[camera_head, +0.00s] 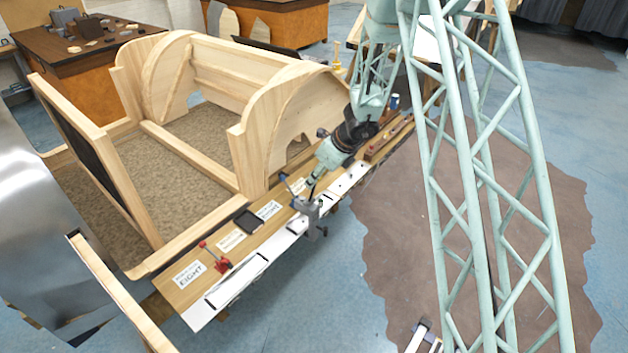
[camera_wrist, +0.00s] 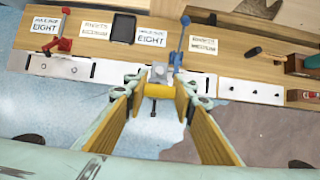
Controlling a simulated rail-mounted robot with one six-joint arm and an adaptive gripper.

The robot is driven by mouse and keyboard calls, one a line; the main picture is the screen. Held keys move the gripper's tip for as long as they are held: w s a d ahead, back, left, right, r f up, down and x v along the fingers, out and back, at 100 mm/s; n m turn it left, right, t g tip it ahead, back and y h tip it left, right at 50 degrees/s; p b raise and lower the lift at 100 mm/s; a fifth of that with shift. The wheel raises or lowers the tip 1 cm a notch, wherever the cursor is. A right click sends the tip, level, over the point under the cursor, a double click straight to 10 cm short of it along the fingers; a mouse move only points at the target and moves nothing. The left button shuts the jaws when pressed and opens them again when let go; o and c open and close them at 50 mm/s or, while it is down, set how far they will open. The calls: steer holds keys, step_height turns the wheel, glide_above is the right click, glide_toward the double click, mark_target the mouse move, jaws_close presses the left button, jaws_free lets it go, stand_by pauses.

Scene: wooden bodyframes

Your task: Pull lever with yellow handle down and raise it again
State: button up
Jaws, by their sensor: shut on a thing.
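The yellow handle (camera_wrist: 158,91) shows in the wrist view as a short horizontal bar below a grey metal block (camera_wrist: 159,72) at the white front edge of the bench. My gripper (camera_wrist: 160,95) has its two long tan-padded fingers on either side of the handle and is shut on it. A thin dark rod with a knob hangs below the handle. In the head view my gripper (camera_head: 312,198) reaches down to the grey device at the bench edge. The yellow handle cannot be made out there.
A blue lever (camera_wrist: 181,42) stands close beside the grey block. A red clamp (camera_wrist: 62,40) is farther left, near paper labels and a black tray (camera_wrist: 123,27). The wooden bodyframe (camera_head: 250,140) rises behind the bench. Open floor lies in front.

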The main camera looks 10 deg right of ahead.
steer(key=shift+w+a+r, duration=0.1)
steer(key=shift+w+a, duration=0.05)
steer(key=o, duration=1.2)
steer(key=shift+a, duration=0.1)
steer(key=shift+d, duration=0.2)
steer(key=v, duration=1.1)
steer(key=shift+s+r, duration=0.25)
steer(key=shift+r, duration=0.1)
steer(key=shift+d, duration=0.1)
